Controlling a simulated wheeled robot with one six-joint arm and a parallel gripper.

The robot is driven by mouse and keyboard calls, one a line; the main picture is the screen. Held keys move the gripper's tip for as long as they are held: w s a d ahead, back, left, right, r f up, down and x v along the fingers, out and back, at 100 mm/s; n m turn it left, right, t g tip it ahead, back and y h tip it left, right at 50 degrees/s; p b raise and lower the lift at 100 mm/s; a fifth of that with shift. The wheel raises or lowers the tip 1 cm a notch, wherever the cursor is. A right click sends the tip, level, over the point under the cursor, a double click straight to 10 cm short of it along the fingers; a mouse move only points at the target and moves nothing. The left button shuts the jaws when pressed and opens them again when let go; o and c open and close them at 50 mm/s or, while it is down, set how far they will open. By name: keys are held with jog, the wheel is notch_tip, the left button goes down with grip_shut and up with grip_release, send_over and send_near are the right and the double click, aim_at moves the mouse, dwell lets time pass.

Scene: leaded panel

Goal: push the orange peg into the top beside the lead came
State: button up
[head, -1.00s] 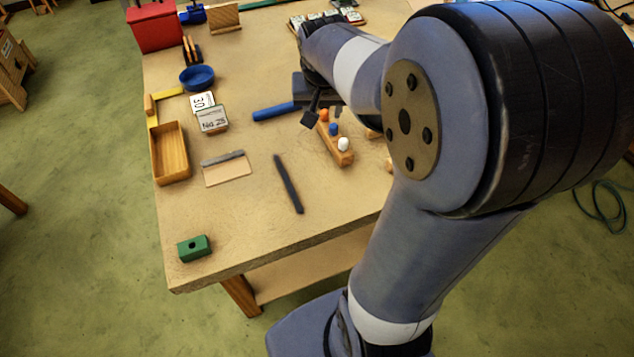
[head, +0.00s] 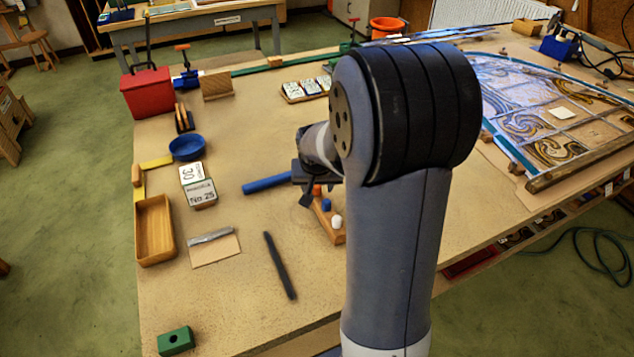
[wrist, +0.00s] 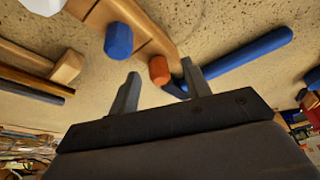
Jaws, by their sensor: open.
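The orange peg (head: 317,189) stands in a small wooden block (head: 328,222) with a blue peg (head: 326,205) and a white one (head: 336,221). In the wrist view the orange peg (wrist: 159,70) shows between the two fingers of my gripper (wrist: 160,80), near their tips. The fingers are apart; I cannot tell whether either touches the peg. In the head view my gripper (head: 307,190) is at the block's far end, partly hidden by my arm. The leaded panel (head: 550,110) with its dark came lines lies at the right of the bench top (head: 225,290).
A blue-handled tool (head: 267,183) lies left of the block. A dark bar (head: 279,265), a wooden tray (head: 155,230) and a green block (head: 175,341) lie further left and nearer. A wooden bar (head: 580,165) edges the panel. The near middle of the bench is clear.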

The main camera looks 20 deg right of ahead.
jog(key=shift+c, duration=0.5)
grip_shut()
